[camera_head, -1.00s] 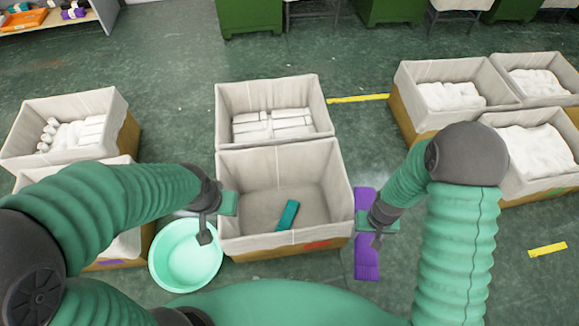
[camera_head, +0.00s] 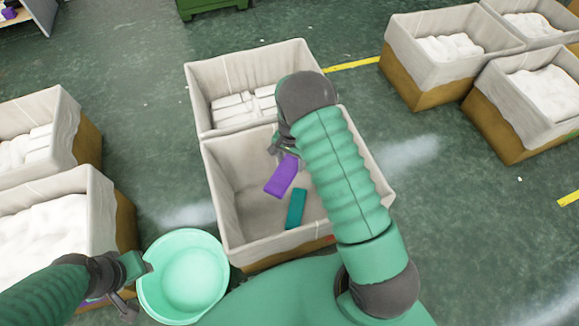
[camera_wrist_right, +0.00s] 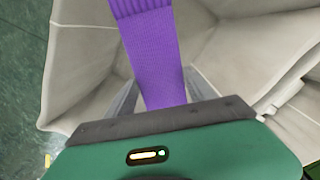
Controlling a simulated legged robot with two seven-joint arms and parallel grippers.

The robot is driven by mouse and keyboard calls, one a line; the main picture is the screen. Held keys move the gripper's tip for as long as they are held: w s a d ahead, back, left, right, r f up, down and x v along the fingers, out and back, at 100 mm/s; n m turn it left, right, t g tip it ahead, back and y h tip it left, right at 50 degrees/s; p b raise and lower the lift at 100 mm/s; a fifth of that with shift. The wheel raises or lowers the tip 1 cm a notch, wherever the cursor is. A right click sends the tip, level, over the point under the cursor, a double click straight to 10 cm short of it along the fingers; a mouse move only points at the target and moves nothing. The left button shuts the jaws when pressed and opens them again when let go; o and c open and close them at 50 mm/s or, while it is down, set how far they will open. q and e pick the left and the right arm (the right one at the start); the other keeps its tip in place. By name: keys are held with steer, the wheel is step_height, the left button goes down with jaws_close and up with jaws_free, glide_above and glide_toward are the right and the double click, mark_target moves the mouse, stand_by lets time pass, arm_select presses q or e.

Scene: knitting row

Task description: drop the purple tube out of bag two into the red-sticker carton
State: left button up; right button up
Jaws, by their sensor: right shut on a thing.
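My right gripper (camera_head: 283,150) is shut on the purple tube (camera_head: 281,177), which is ribbed knit. It holds the tube over the open red-sticker carton (camera_head: 219,190), and the tube hangs into the mouth. In the right wrist view the purple tube (camera_wrist_right: 152,50) runs up from between the jaws, with pale carton lining behind. A teal tube (camera_head: 296,209) lies inside this carton. The red sticker (camera_head: 330,238) shows small on its front side, partly covered by my right arm.
The mint basin (camera_head: 183,276) stands left of the carton's front. A carton with white packs (camera_head: 198,82) adjoins behind. Cartons with white contents stand at the left (camera_head: 22,188) and right (camera_head: 400,65). Green floor lies open between them.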

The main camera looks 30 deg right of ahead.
mark_target(291, 163)
step_height(291, 163, down, 6)
steer(key=b, duration=0.4)
steer(key=shift+r+b, duration=0.2)
steer(key=shift+b, duration=0.1)
steer(key=shift+r, duration=0.1)
steer(key=o, duration=1.4)
step_height(291, 163, up, 17)
steer(key=p, duration=0.6)
